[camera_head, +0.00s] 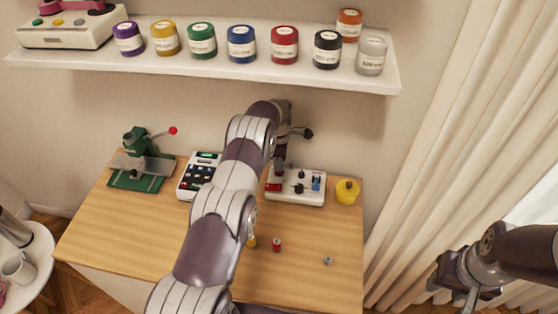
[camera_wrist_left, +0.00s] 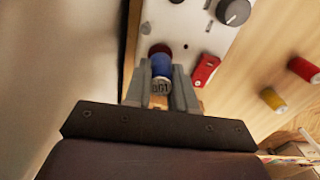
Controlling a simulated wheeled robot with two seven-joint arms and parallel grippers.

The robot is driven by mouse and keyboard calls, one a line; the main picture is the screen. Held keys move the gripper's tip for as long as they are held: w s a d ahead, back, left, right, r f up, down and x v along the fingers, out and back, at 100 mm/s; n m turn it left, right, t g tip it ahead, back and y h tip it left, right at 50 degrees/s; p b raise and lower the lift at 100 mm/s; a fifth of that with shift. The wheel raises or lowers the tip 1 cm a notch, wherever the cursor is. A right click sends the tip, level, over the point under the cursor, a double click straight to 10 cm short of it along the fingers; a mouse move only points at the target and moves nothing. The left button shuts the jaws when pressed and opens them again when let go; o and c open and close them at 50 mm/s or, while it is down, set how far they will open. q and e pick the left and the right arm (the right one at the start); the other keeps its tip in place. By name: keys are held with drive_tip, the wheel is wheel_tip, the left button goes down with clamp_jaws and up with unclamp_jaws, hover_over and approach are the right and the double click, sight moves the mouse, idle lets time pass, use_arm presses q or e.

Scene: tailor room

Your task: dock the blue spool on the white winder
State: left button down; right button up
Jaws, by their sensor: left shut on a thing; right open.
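The white winder (camera_head: 300,197) lies at the back of the wooden table. It has dark knobs and a red switch, and its panel also shows in the left wrist view (camera_wrist_left: 185,22). My left gripper (camera_head: 280,166) is over the winder's left end. The left wrist view shows it shut on the blue spool (camera_wrist_left: 161,66), which has a pale labelled end. A dark red round part (camera_wrist_left: 159,48) of the winder shows right beyond the spool; I cannot tell whether the spool is seated there. My right gripper (camera_head: 461,277) is open and empty, off the table's right side.
A red spool (camera_head: 277,245), a partly hidden yellow spool (camera_head: 251,241) and a small grey piece (camera_head: 327,260) stand on the front table. A yellow pot (camera_head: 346,192), a keypad device (camera_head: 198,176) and a green press (camera_head: 142,160) stand behind. A shelf (camera_head: 200,67) with jars hangs above.

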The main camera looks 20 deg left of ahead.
idle(0.7)
use_arm(q)
drive_tip(key=shift+f+b, duration=0.55)
drive_tip(key=shift+f, duration=0.15)
idle(0.4)
drive_tip(key=c, duration=1.2)
unclamp_jaws()
drive_tip(key=shift+r, duration=0.1)
